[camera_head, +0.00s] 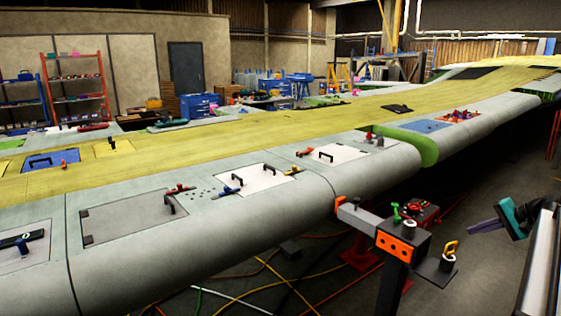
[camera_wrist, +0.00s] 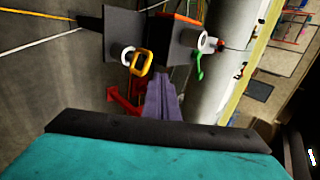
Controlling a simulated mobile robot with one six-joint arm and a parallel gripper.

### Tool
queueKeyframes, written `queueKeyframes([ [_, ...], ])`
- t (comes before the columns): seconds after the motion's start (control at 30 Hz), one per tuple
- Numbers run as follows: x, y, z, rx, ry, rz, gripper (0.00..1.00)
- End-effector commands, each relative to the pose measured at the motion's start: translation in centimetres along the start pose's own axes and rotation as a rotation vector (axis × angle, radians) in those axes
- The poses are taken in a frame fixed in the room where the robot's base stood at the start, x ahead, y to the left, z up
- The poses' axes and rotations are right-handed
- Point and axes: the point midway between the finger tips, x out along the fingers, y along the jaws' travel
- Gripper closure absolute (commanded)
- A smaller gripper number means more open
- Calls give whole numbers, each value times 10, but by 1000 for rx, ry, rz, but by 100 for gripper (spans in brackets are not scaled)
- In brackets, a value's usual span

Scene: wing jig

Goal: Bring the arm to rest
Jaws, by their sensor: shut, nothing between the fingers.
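My gripper (camera_head: 473,228) is at the right of the head view, with a teal body and purple fingers that point left. The fingers lie together, shut, with nothing between them. It hangs in free air to the right of the dark tool stand (camera_head: 405,248), apart from it. In the wrist view the purple fingers (camera_wrist: 162,84) show as one narrow pair above the teal body (camera_wrist: 160,155). The stand's dark plates (camera_wrist: 125,35) appear beyond the fingertips.
The stand carries a yellow-handled piece (camera_head: 450,249) and a green piece (camera_head: 396,213). The long grey wing (camera_head: 240,235) with black handles and a yellow-green upper skin runs behind it. Cables (camera_head: 330,255) cross the floor. Dark floor at the right looks clear.

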Motion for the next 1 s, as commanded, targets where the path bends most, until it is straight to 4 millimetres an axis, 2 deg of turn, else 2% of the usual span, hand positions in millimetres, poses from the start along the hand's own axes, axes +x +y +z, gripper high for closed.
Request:
queueKeyframes([
  [0.33, 42, 7, 20, -8, -39, 27, 100],
  [0.67, 106, 30, 59, -16, -87, 79, 100],
  [0.77, 135, 42, 80, -21, -112, 106, 100],
  [1.0, 220, 82, 151, -46, -189, 195, 100],
])
